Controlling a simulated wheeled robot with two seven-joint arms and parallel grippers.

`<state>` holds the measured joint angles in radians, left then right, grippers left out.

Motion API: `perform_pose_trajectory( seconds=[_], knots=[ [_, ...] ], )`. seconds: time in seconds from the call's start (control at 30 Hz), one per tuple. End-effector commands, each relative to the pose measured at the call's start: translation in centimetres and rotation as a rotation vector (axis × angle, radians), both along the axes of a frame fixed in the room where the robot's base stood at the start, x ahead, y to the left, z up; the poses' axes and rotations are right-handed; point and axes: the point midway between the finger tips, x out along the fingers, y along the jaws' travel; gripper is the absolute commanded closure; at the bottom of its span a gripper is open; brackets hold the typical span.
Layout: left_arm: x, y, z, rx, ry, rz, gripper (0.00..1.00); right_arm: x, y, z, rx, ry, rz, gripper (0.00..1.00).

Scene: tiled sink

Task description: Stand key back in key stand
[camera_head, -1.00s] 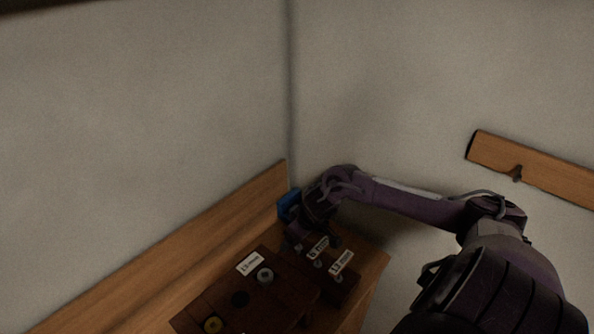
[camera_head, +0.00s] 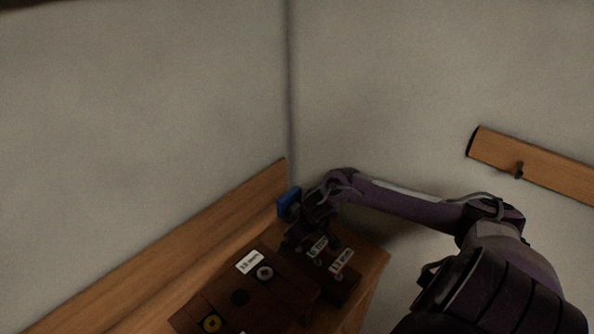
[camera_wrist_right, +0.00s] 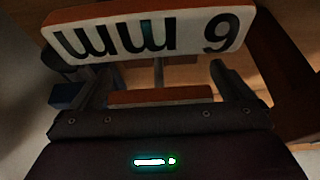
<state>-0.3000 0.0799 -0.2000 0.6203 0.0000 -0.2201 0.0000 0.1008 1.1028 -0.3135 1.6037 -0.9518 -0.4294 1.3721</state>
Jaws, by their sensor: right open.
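My right gripper (camera_head: 322,240) reaches down over the small dark stand (camera_head: 340,288) near the corner. The stand carries a white "6 mm" label (camera_head: 318,246) and a second white label (camera_head: 342,260). In the right wrist view, the open fingers (camera_wrist_right: 160,88) are on either side of a thin upright shaft (camera_wrist_right: 158,72) below the upside-down "6 mm" tag (camera_wrist_right: 150,38). An orange-brown bar (camera_wrist_right: 160,97) shows between the fingers. I cannot tell whether the fingers touch anything. I cannot clearly pick out the key. My left gripper is out of view.
A dark board (camera_head: 285,290) beside the stand holds a grey ring (camera_head: 265,273), a dark round hole (camera_head: 240,298), a yellow ring (camera_head: 211,323) and a white label (camera_head: 249,262). A blue object (camera_head: 289,204) is behind the gripper. Walls close off the corner.

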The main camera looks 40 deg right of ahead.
Motion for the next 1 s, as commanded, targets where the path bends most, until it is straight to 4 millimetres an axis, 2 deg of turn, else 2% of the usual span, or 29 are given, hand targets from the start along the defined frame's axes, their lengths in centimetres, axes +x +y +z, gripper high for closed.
perform_pose_trajectory(
  seconds=[0.17,0.4,0.6,1.0],
  knots=[
    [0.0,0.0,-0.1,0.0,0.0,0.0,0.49,-0.4,-0.1,0.8,-0.001,0.0,0.001,0.0],
    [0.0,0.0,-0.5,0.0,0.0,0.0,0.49,-2.0,-0.3,4.5,-0.006,0.001,0.003,0.0],
    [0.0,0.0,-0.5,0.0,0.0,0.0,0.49,-2.8,-0.4,6.6,-0.004,0.002,0.001,0.0],
    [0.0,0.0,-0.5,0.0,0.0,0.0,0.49,-3.0,-0.3,7.2,0.001,0.0,0.0,0.0]
  ],
)
